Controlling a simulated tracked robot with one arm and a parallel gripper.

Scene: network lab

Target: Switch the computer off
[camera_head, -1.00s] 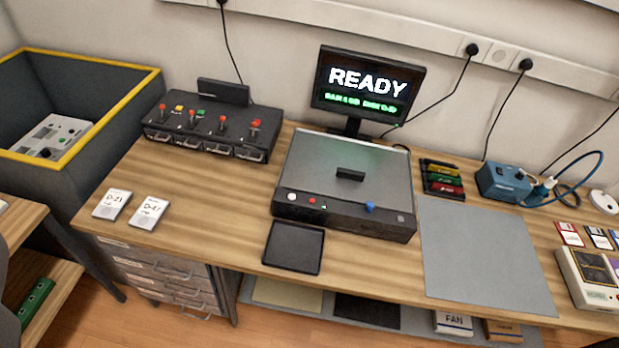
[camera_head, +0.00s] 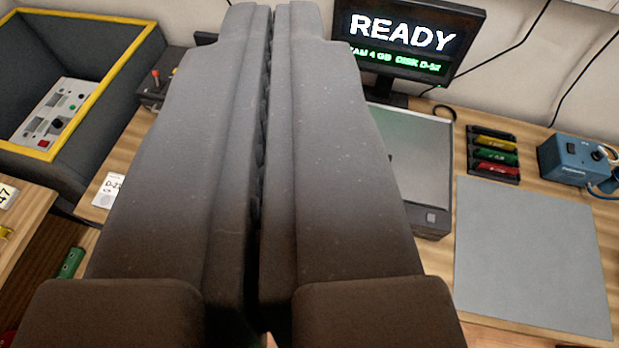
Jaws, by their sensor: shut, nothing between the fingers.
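The computer is a low dark case with a grey lid (camera_head: 432,165) on the wooden bench. My gripper (camera_head: 272,8) fills the middle of the view, pointing away toward the wall. Its two dark fingers are together with only a thin gap line and nothing held. I cannot tell how high it is above the computer.
A grey mat (camera_head: 530,255) lies bare right of the computer. A rack of coloured modules (camera_head: 494,155) and a blue box with cables (camera_head: 572,158) stand behind it. A yellow-rimmed bin (camera_head: 70,90) is at left. A white card (camera_head: 107,190) lies beside my gripper.

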